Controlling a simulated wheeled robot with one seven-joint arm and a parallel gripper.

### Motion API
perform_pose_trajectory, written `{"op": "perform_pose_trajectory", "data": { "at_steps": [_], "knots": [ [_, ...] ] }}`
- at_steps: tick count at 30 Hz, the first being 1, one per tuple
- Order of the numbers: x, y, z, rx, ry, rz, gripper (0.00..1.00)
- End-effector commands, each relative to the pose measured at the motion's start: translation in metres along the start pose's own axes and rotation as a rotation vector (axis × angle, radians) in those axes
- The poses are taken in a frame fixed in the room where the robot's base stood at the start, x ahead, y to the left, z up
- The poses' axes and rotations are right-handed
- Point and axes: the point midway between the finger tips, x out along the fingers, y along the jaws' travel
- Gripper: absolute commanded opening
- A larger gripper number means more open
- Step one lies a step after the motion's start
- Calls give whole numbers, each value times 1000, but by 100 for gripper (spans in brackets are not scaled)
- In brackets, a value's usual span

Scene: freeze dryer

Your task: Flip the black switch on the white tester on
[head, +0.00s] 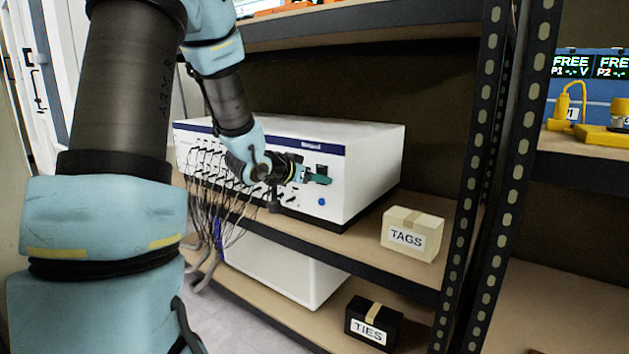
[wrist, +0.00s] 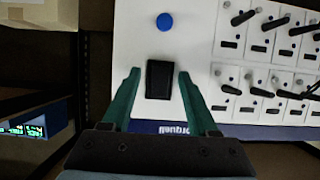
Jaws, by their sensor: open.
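The white tester (head: 375,160) stands on the middle shelf, with a dark blue band along its front top edge. Its black switch (wrist: 160,80) shows in the wrist view as a dark rectangle on the white panel, beside a round blue button (wrist: 165,22). My gripper (wrist: 158,78) is open, with one green finger on each side of the switch. I cannot tell whether the fingers touch it. In the head view my gripper (head: 318,179) is at the right end of the tester's front, above the blue button (head: 321,202). It hides part of the panel there.
Rows of black-levered connectors with hanging cables (head: 215,180) cover the panel's left part. A TAGS box (head: 412,232) sits on the shelf to the right, and a TIES box (head: 373,323) on the shelf below. A perforated black post (head: 505,180) stands to the right.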

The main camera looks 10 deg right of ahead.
Motion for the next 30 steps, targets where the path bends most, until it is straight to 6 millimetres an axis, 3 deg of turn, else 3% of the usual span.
{"op": "perform_pose_trajectory", "data": {
  "at_steps": [4, 20, 30],
  "knots": [
    [0, 0, 0, 0, 0, 0, 59],
    [0, 0, 0, 0, 0, 0, 0],
    [0, 0, 2, 0, 6, 0, 0]
  ]
}}
